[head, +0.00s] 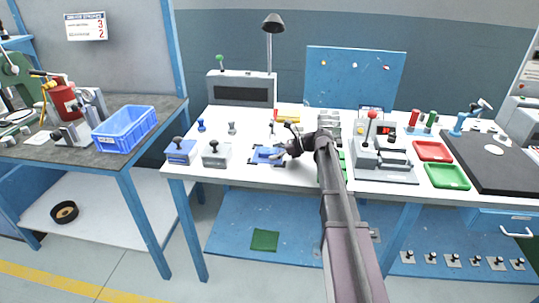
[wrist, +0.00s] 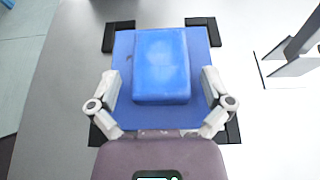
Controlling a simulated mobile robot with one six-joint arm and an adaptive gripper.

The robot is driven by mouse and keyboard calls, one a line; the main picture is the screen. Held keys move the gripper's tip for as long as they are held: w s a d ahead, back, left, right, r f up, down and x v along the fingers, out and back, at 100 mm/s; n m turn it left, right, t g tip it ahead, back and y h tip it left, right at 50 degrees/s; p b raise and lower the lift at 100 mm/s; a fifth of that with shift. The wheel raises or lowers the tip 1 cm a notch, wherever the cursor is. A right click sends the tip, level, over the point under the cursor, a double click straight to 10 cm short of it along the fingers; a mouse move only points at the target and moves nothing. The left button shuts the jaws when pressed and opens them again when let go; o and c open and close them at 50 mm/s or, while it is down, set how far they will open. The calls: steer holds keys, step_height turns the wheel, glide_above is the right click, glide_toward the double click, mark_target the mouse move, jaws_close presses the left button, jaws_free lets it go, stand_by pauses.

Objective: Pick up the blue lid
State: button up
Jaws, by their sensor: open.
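In the wrist view, a blue raised block (wrist: 161,66) sits on a wider flat blue plate (wrist: 122,62) between black corner pieces (wrist: 118,35). This appears to be the blue lid, and it also shows on the white bench in the head view (head: 265,155). My gripper (wrist: 159,80) is open, with one finger on each side of the block, over the plate's side edges. I see gaps between the fingers and the block. In the head view my gripper (head: 288,149) is low over the right part of the blue piece and hides some of it.
A blue box with a black knob (head: 181,151) and a grey one (head: 215,155) stand to the left. A grey fixture with a red-knobbed lever (head: 385,160) stands to the right, before red (head: 432,151) and green (head: 446,176) trays. A lamp (head: 273,24) rises behind.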

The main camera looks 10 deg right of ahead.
mark_target(273, 151)
steer(key=c, duration=1.1)
steer(key=shift+r, duration=0.1)
step_height(273, 151, up, 4)
steer(key=p, duration=0.4)
steer(key=shift+s, duration=0.1)
steer(key=s+a, duration=0.2)
steer(key=s, duration=0.5)
steer(key=s+a+p, duration=0.1)
steer(key=s+a, duration=0.2)
steer(key=s, duration=0.5)
steer(key=shift+r, duration=0.45)
steer(key=shift+a, duration=0.1)
